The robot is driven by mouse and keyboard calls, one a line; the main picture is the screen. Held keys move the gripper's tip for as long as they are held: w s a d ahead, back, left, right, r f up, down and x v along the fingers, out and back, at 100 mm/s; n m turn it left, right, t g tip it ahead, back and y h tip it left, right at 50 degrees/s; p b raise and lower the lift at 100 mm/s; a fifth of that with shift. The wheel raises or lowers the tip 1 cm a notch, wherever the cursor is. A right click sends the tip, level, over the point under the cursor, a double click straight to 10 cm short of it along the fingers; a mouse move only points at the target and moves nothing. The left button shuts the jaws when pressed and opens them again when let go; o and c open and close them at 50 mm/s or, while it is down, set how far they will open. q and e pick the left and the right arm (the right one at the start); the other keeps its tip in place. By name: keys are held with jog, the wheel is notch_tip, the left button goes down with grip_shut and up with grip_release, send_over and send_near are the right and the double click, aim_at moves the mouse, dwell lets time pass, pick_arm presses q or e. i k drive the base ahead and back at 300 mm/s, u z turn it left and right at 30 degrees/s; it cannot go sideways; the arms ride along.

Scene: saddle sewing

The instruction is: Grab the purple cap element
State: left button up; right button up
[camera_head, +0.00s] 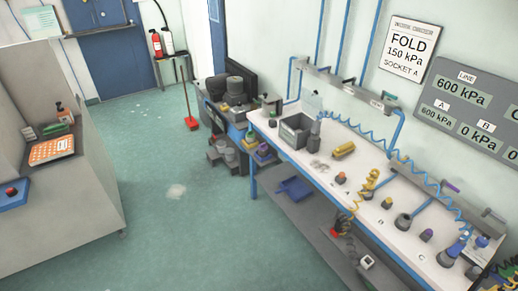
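A small purple cap-like piece (426,235) stands on the white workbench (330,172) at the right, between a grey round fitting (403,221) and a blue-topped grey fitting (449,255). Another small purple-blue piece (482,241) shows near the right edge. A purple piece (453,186) sits up on the rail below the grey pressure board. They are too small to tell which is the cap element. Neither of my grippers is in view.
Coiled blue and yellow hoses hang over the bench. A grey bin (295,131), a yellow cylinder (344,150) and small fittings stand on it. A blue tray (296,189) lies below. Green floor (170,230) is open between the bench and the grey cabinet (70,205).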

aim_at(263, 148)
jog(key=u, duration=0.4)
jog(key=i, duration=2.15)
jog(key=z, duration=0.1)
